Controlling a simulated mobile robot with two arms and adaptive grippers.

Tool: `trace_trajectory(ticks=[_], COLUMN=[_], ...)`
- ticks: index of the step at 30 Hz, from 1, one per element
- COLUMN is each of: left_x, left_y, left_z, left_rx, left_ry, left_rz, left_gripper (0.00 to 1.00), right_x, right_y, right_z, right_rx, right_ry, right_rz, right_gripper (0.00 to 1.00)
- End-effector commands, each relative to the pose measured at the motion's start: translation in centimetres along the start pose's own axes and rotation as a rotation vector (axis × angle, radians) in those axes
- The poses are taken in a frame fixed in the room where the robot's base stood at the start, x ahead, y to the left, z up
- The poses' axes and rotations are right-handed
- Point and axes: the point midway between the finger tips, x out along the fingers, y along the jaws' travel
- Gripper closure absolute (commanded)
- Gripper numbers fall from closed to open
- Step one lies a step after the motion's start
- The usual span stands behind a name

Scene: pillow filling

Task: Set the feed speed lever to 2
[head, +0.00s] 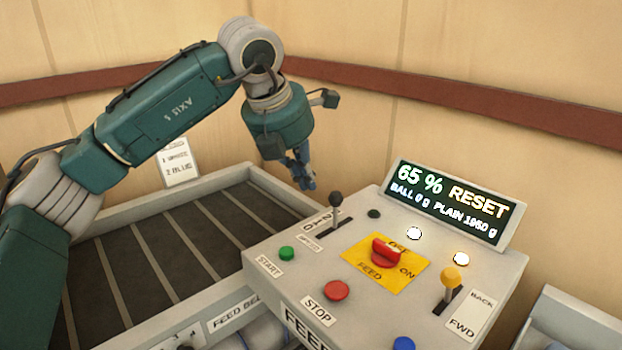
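No lever marked as feed speed can be read in the head view. On the grey control box (265,243) stand a black-knobbed lever (336,200) beside a "DOWN" label and a yellow-knobbed lever (452,277) beside "BACK" and "FWD". My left gripper (304,178) points down near the belt's far right corner, left of and behind the black-knobbed lever. Its fingers are small and dark, so their opening is unclear. My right gripper is out of view.
The box also carries a red feed switch (385,251), a green start button (286,253), a red stop button (336,290) and a blue button (403,344). A display (452,204) reads 65 % RESET. The slatted feed belt (130,258) lies empty at left.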

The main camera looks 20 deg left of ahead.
Motion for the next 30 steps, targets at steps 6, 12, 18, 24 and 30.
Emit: trace_trajectory(ticks=[6, 12, 18, 24, 30], left_x=[4.7, 7.9, 9.7, 10.3, 10.3], left_y=[0.0, -0.1, 0.0, 0.0, 0.0], left_z=[0.0, 1.0, 2.6, 2.9, 2.9], left_rx=[0.001, 0.0, 0.0, 0.002, 0.002], left_ry=[0.006, 0.002, 0.0, 0.0, 0.0], left_rz=[-0.001, -0.003, -0.001, -0.001, 0.0], left_gripper=[1.0, 1.0, 1.0, 1.0, 1.0], right_x=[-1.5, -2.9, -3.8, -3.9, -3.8], right_y=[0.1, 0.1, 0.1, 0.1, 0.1], right_z=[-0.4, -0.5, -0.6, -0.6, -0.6], right_rx=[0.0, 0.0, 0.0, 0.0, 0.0], right_ry=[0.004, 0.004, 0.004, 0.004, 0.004], right_rz=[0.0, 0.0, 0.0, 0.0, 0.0], right_gripper=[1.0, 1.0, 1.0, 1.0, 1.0])
